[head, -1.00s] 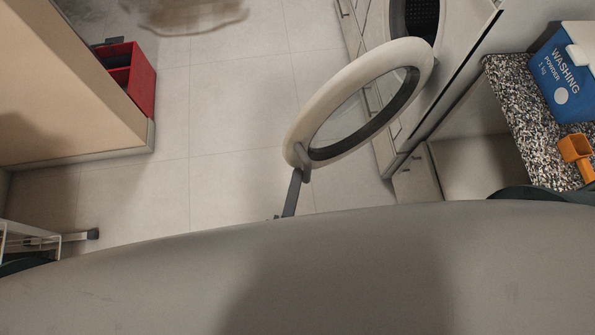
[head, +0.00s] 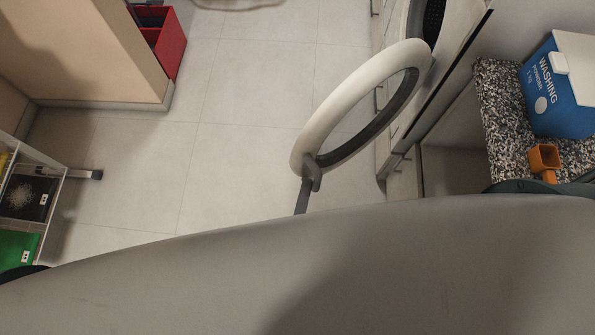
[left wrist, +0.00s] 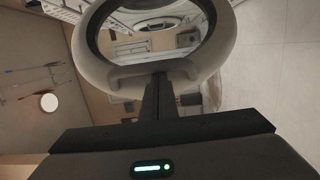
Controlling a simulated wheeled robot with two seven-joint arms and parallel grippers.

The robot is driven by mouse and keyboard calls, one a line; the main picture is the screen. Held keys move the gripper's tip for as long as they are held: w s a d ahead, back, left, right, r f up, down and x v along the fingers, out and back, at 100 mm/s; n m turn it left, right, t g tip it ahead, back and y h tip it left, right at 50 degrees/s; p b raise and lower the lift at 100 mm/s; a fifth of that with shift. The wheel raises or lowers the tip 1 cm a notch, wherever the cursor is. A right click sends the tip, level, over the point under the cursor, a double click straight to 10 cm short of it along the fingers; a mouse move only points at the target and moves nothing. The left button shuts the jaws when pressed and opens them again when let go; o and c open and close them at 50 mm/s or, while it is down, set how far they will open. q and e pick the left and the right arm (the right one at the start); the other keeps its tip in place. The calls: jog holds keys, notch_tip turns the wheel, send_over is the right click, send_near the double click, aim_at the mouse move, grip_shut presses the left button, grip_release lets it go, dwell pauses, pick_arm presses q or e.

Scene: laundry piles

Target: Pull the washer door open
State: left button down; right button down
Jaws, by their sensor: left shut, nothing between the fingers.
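The washer door (head: 318,119) is a round white ring with a dark inner rim, and it stands swung out wide from the washer (head: 452,42). The washer's dark drum opening (head: 432,22) shows at the top right. My left gripper (head: 311,178) is at the near lower edge of the door, by its handle. In the left wrist view the door (left wrist: 222,45) fills the top middle, and the dark fingers (left wrist: 157,85) are together and reach the handle bar (left wrist: 125,74). No gap shows between them. My right gripper is not in view.
A blue washing powder box (head: 562,90) and an orange scoop (head: 543,160) are on a speckled counter (head: 505,110) at the right. A red bin (head: 165,45) is at the upper left. A white shelf unit (head: 62,172) stands at the left edge. The tiled floor between is clear.

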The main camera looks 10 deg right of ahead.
pick_arm(q)
jog(key=shift+s+d, duration=0.35)
jog(key=shift+s, duration=0.15)
jog(key=shift+w+a, duration=0.1)
jog(key=shift+w, duration=0.05)
